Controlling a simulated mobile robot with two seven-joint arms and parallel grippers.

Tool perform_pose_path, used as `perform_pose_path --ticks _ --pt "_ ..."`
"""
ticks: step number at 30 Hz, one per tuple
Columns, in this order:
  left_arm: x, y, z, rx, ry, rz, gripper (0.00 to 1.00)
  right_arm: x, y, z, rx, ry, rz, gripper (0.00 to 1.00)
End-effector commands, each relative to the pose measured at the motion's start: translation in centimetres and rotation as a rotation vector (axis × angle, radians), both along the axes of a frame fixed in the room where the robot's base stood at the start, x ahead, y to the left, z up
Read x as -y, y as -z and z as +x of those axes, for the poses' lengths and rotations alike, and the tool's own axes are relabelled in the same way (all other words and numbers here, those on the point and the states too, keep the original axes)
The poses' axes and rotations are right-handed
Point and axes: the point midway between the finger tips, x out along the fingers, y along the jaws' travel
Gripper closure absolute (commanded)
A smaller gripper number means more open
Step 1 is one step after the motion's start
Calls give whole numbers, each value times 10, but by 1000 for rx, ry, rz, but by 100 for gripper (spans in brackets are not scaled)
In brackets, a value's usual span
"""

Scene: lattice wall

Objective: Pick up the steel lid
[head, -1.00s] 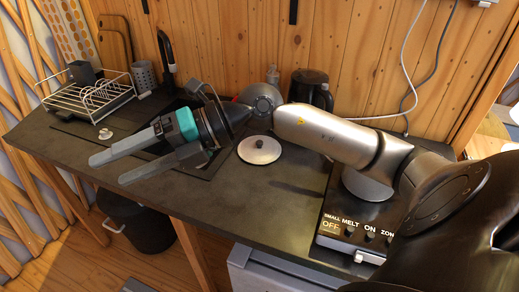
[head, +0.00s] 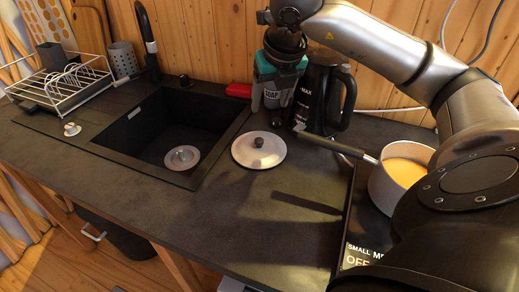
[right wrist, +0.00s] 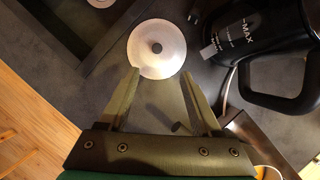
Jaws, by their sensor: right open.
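The steel lid (head: 258,153) is a round, shiny disc with a small dark knob, lying flat on the dark countertop just right of the sink. My right gripper (head: 273,112) points down above the counter, behind the lid in the head view and apart from it. In the right wrist view, its two fingers (right wrist: 159,72) are spread with nothing between them. The lid (right wrist: 157,58) appears just beyond the fingertips, with its knob near the centre line. My left gripper is not in view.
A black kettle (head: 322,95) stands close to the right of my gripper. A pan (head: 385,190) of orange contents sits on the hob, its handle reaching toward the lid. The sink (head: 150,122) is left of the lid. Counter in front of the lid is clear.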

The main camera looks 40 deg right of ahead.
Motion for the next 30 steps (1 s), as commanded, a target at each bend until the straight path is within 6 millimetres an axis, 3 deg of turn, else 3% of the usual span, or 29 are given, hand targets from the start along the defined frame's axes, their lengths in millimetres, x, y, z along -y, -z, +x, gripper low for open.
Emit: perform_pose_path --ticks 2,7,18,26,30 --pt "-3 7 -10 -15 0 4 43 0 6 0 0 0 0 35" --pt "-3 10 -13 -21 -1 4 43 2 20 4 -4 0 1 35" --pt "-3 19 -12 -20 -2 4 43 12 88 30 -2 -1 3 35" --pt "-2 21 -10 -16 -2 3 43 13 105 37 -1 -2 2 35" --pt "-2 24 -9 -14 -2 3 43 11 126 43 -3 -2 4 35"
